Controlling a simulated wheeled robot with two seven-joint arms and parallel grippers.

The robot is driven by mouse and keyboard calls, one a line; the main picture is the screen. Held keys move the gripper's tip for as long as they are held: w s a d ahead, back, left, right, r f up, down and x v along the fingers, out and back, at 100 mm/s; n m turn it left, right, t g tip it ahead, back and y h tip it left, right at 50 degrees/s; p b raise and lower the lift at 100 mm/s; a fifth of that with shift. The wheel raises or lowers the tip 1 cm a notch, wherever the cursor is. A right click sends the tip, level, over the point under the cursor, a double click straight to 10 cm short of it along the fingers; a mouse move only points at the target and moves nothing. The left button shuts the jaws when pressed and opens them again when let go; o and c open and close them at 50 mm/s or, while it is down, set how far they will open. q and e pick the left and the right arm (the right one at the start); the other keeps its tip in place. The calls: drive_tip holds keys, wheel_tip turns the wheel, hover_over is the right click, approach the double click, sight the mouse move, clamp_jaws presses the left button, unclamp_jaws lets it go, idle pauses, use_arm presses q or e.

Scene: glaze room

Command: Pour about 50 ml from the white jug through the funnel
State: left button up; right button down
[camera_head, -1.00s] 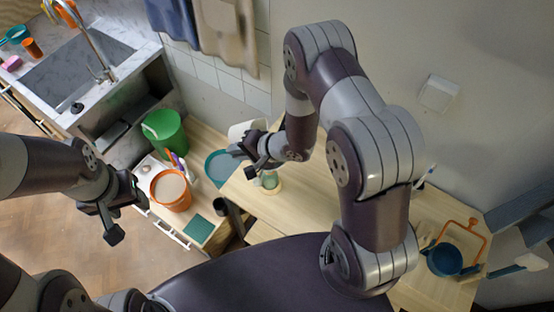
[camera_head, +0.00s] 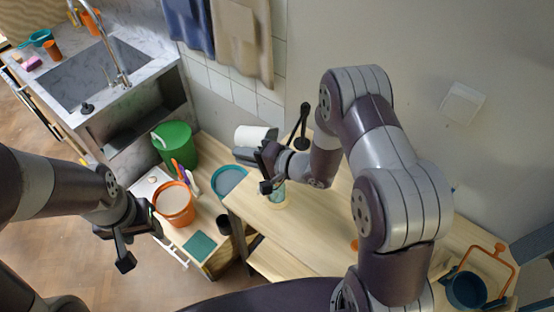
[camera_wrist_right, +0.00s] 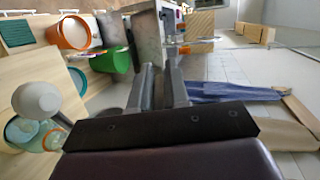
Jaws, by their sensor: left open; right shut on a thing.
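The white jug (camera_head: 255,135) shows behind my right gripper in the head view and looks tilted on its side. A white rounded shape in the right wrist view (camera_wrist_right: 38,98) appears to be it. My right gripper (camera_head: 266,168) is shut on the jug; the contact itself is hard to see. A clear jar (camera_head: 277,197) stands on the wooden table just below this gripper, partly hidden by it. The jar also shows in the right wrist view (camera_wrist_right: 53,138), near a teal rim; I cannot tell whether that rim is the funnel. My left gripper (camera_head: 120,240) is open and empty, above the floor.
A teal basin (camera_head: 230,182), an orange bucket (camera_head: 174,204) and a green bin (camera_head: 176,145) stand to the left. A dark green square (camera_head: 199,245) lies by the bucket. A blue pot (camera_head: 466,290) is at the right. The table's middle is clear.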

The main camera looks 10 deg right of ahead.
use_arm(q)
drive_tip(key=shift+s, duration=0.1)
use_arm(e)
drive_tip(key=shift+s+a, duration=0.1)
use_arm(q)
drive_tip(key=shift+s, duration=0.25)
use_arm(e)
drive_tip(key=shift+s+r, duration=0.1)
use_arm(q)
drive_tip(key=shift+w+d+f, duration=0.1)
drive_tip(key=shift+w+f, duration=0.05)
drive_tip(key=shift+f, duration=0.05)
drive_tip(key=shift+s+d, duration=0.15)
drive_tip(key=shift+s, duration=0.15)
use_arm(e)
drive_tip(key=shift+s+d, duration=0.1)
drive_tip(key=shift+d, duration=0.15)
use_arm(q)
drive_tip(key=shift+f+b, duration=0.25)
drive_tip(key=shift+b, duration=0.15)
use_arm(e)
drive_tip(key=shift+y, duration=0.4)
use_arm(q)
drive_tip(key=shift+s+d, duration=0.15)
drive_tip(key=shift+d, duration=0.05)
use_arm(e)
drive_tip(key=shift+r+t, duration=0.15)
drive_tip(key=shift+t, duration=0.15)
use_arm(q)
drive_tip(key=shift+f, duration=0.15)
